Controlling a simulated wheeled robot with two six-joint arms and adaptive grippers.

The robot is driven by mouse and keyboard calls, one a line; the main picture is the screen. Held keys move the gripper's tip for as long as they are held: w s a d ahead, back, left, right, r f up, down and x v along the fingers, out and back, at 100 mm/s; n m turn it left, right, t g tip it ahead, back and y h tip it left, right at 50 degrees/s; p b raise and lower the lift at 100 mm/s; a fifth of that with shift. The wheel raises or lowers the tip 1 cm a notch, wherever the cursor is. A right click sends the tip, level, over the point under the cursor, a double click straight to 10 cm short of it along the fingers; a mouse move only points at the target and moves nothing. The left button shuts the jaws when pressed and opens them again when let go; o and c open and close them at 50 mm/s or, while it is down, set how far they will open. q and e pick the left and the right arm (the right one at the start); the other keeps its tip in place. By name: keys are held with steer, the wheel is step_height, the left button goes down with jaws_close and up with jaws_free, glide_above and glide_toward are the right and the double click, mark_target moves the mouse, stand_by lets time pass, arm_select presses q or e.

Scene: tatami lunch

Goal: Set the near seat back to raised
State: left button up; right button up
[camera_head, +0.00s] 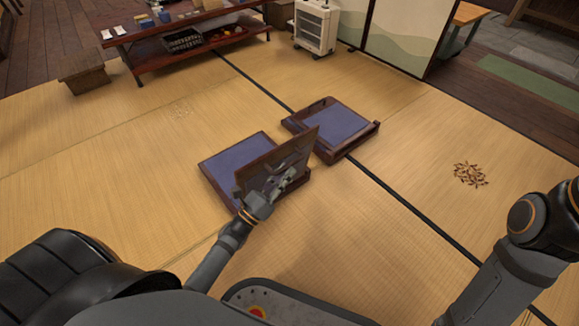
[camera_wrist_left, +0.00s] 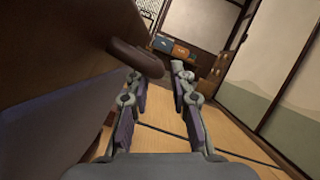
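The near seat (camera_head: 237,157) is a low dark-wood floor seat with a blue-purple cushion, on the tatami. Its brown wooden back (camera_head: 251,175) stands up at the near right side of the cushion; its exact tilt is hard to tell. My left gripper (camera_head: 287,180) is at the near face of this back. A dark brown panel fills the left of that view, with a rounded brown piece (camera_wrist_left: 135,57) close to the left finger. Whether they touch cannot be told. My right gripper is out of view.
A second seat (camera_head: 335,124) with a blue-purple cushion lies just beyond, to the right. A low table (camera_head: 190,48) with baskets, a wooden stool (camera_head: 84,72) and a white heater (camera_head: 315,27) stand farther back. Open tatami surrounds the seats.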

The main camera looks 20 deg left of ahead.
arm_select(q)
steer(key=v, duration=0.9)
steer(key=shift+s, duration=0.15)
